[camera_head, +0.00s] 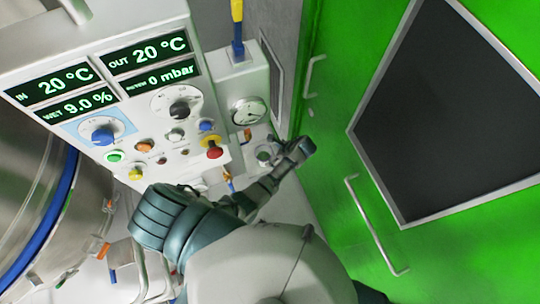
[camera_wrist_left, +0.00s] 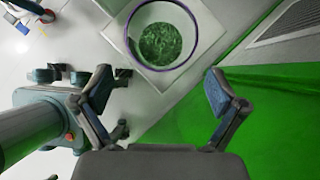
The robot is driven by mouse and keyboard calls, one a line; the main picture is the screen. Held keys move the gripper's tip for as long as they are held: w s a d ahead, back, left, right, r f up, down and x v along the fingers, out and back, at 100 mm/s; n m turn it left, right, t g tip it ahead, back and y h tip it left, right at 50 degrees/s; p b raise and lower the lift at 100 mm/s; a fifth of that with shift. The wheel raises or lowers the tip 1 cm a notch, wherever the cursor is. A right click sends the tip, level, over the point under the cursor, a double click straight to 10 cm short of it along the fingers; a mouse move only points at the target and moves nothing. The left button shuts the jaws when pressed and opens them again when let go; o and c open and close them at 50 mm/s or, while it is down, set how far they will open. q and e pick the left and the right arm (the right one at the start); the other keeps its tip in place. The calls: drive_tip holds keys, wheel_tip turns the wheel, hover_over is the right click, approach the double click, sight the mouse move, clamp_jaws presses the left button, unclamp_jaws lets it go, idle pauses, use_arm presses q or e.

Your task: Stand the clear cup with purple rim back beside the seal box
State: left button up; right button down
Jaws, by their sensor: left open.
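The clear cup with a purple rim (camera_wrist_left: 163,35) is upright in the left wrist view, at the top middle, with mottled green showing inside it. It is on a pale square surface (camera_wrist_left: 205,40). My left gripper (camera_wrist_left: 160,92) is open, its two fingers spread apart below the cup in the picture, with no contact visible. In the head view my left gripper (camera_head: 290,153) reaches over a white ledge by the control panel. A small round grey shape beside it may be the cup, but it is too small to be sure. I cannot make out the seal box for certain.
A control panel (camera_head: 143,100) with displays and knobs stands left of the gripper. A pressure gauge (camera_head: 249,112) is just behind it. A green door (camera_head: 330,190) with a dark window and handles closes off the right. A steel vessel (camera_head: 45,190) stands at left.

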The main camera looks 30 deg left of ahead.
use_arm(q)
drive_tip(key=v, duration=0.8)
drive_tip(key=shift+p, duration=0.3)
drive_tip(key=shift+a, duration=0.25)
